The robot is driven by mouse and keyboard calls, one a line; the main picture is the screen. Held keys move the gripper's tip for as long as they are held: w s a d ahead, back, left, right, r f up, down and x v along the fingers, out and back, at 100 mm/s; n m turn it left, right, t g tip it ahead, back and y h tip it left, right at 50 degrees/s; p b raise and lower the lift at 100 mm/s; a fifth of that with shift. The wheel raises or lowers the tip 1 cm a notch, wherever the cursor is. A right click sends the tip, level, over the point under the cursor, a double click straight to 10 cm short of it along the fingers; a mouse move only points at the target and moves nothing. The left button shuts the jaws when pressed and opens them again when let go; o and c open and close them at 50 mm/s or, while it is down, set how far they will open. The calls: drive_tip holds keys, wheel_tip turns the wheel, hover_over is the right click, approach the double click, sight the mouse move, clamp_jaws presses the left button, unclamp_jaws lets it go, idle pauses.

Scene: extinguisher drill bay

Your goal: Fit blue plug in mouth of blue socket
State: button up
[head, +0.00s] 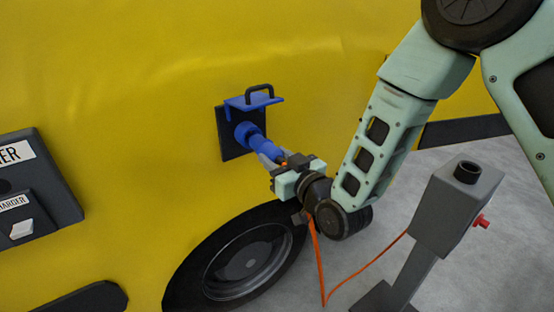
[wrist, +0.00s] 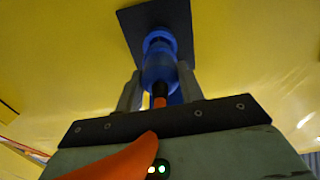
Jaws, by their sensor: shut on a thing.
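The blue plug (head: 266,149) is held in my gripper (head: 271,158), which is shut on its body. The blue socket (head: 246,133) sits on a black plate (head: 231,147) on the yellow vehicle side. Its blue flap (head: 258,102), with a black handle, stands raised above it. The plug points at the socket and its front end meets the socket mouth; I cannot tell how deep it sits. In the wrist view the plug (wrist: 160,70) lies between my gripper's fingers (wrist: 158,88), roughly in line with the socket (wrist: 158,40).
An orange cable (head: 318,262) hangs from near my gripper and loops to a grey post (head: 455,210) at the right. A wheel (head: 245,265) is below the socket. Grey charger boxes (head: 35,190) are on the left. Grey floor lies around the post.

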sight(264, 148)
drive_tip(key=shift+b+x, duration=0.5)
drive_tip(key=shift+x, duration=2.1)
drive_tip(key=o, duration=1.2)
drive_tip(key=shift+c, duration=0.2)
